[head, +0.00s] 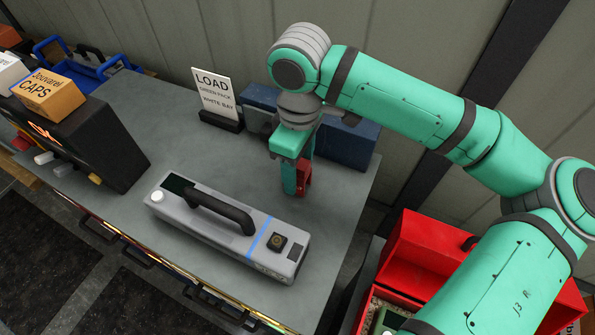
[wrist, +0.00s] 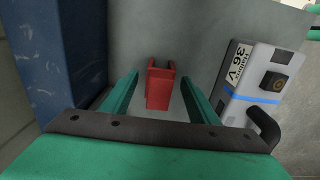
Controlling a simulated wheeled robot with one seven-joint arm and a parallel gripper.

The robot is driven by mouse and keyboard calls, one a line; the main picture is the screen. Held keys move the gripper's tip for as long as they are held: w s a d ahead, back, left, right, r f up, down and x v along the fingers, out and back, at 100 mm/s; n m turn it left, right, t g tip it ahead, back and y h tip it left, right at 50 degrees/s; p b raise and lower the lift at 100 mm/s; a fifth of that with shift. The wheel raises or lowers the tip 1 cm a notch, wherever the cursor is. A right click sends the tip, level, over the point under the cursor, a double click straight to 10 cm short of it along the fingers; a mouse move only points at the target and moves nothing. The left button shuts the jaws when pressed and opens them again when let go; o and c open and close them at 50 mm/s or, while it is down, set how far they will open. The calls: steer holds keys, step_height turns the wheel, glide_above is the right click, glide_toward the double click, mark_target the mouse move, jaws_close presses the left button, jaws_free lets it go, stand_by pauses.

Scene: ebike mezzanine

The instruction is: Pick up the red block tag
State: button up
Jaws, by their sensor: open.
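The red block tag (wrist: 160,88) stands on the grey bench top between the two green fingers of my gripper (wrist: 160,95) in the wrist view. The fingers are apart, with a gap on each side of the tag. In the head view my gripper (head: 296,180) points down near the right end of the bench, in front of a blue box. The red tag (head: 304,178) shows there beside a finger, partly hidden by it.
A grey battery pack (head: 225,230) with a black handle lies close by. A blue box (head: 345,143) and a sign (head: 215,95) reading "LOAD" stand behind. A red toolbox (head: 430,245) sits past the bench's right edge. The bench top between sign and pack is clear.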

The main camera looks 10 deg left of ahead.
steer(key=shift+f, duration=1.35)
steer(key=shift+c, duration=0.6)
steer(key=c, duration=1)
steer(key=shift+r, duration=0.1)
